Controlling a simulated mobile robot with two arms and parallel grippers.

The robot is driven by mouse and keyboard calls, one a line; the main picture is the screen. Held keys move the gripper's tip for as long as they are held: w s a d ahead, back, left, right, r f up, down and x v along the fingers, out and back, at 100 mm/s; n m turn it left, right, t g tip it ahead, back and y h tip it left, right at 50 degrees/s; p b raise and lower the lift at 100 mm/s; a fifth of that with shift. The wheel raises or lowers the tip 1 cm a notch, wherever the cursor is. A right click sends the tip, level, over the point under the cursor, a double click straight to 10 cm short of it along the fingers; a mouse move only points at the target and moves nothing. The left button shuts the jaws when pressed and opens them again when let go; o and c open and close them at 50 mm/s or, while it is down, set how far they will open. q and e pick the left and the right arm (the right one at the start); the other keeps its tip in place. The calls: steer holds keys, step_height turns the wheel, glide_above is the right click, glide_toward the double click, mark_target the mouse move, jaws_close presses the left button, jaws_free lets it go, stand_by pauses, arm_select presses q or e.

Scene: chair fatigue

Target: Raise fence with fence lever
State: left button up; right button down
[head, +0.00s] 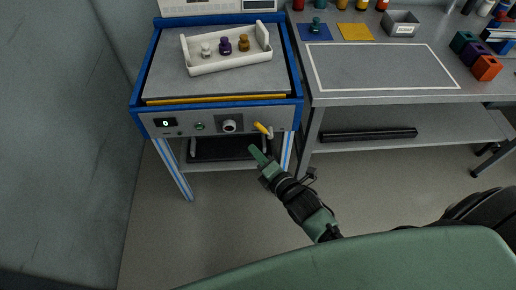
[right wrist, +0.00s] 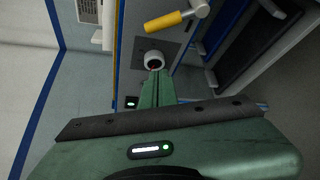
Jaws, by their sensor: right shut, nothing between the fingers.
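The fence lever (head: 262,128) has a yellow grip and sits on the right part of the grey front panel of a blue-framed machine. It also shows near the top of the right wrist view (right wrist: 165,22), its grip on a pale metal end. A yellow bar (head: 215,98), which looks like the fence, lies low along the machine's front edge. My green right gripper (head: 255,151) is shut and empty, just below the lever and apart from it in the head view. Its closed fingertips (right wrist: 158,74) point toward the panel near a round knob. My left gripper is out of view.
The round knob (head: 229,126) and a small display (head: 165,122) are on the panel. A white tray (head: 207,69) with several small weights sits on the machine. A grey workbench (head: 345,96) stands close on the right. The floor in front is clear.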

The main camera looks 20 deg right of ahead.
mark_target(262, 129)
steer(key=w+d, duration=0.2)
steer(key=w, duration=0.5)
steer(key=shift+p, duration=0.45)
